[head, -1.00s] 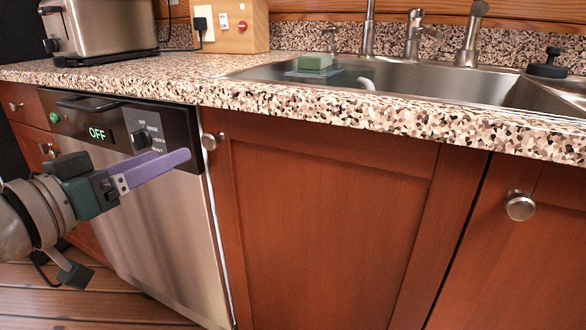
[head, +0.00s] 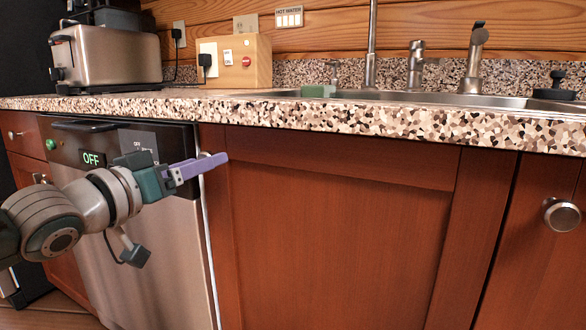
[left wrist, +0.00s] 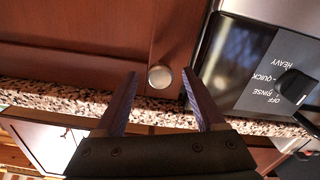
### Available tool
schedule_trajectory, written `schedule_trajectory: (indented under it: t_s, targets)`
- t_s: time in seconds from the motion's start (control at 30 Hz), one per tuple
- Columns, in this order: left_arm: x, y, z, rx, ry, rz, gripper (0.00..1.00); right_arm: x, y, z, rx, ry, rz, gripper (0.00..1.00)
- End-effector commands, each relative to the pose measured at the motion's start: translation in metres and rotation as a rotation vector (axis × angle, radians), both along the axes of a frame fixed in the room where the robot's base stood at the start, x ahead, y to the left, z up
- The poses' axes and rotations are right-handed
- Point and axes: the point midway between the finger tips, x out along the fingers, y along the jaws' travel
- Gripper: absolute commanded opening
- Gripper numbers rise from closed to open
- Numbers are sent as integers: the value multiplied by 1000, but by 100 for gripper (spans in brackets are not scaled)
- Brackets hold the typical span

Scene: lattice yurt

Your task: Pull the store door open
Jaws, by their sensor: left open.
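The store door (head: 330,230) is a reddish-brown cabinet panel under the sink, right of the dishwasher, and looks shut. Its round metal knob (left wrist: 160,76) shows between my fingers in the left wrist view; in the head view it is mostly hidden behind them. My left gripper (head: 220,160) has purple fingers and is open at the door's upper left corner. In the left wrist view the fingers (left wrist: 160,71) stand on either side of the knob, with a gap on each side. My right gripper is not in view.
The dishwasher (head: 150,240), with a dark panel reading OFF, stands left of the door behind my left arm. The speckled counter (head: 340,117) overhangs above. Another cabinet door with a knob (head: 561,215) is at the right. A toaster (head: 105,55) stands on the counter.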

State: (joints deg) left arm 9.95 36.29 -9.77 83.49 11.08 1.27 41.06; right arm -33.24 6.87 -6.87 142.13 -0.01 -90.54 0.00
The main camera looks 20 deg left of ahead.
Motion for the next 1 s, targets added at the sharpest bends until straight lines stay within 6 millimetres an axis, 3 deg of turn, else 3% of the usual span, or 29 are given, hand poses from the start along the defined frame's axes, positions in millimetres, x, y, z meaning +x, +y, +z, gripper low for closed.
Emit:
schedule_trajectory:
  t_s: [0.4,1.0]
  targets:
    - [6,0,0,0,1,1,70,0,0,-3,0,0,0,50]
    - [6,-1,0,0,1,0,2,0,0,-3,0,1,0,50]
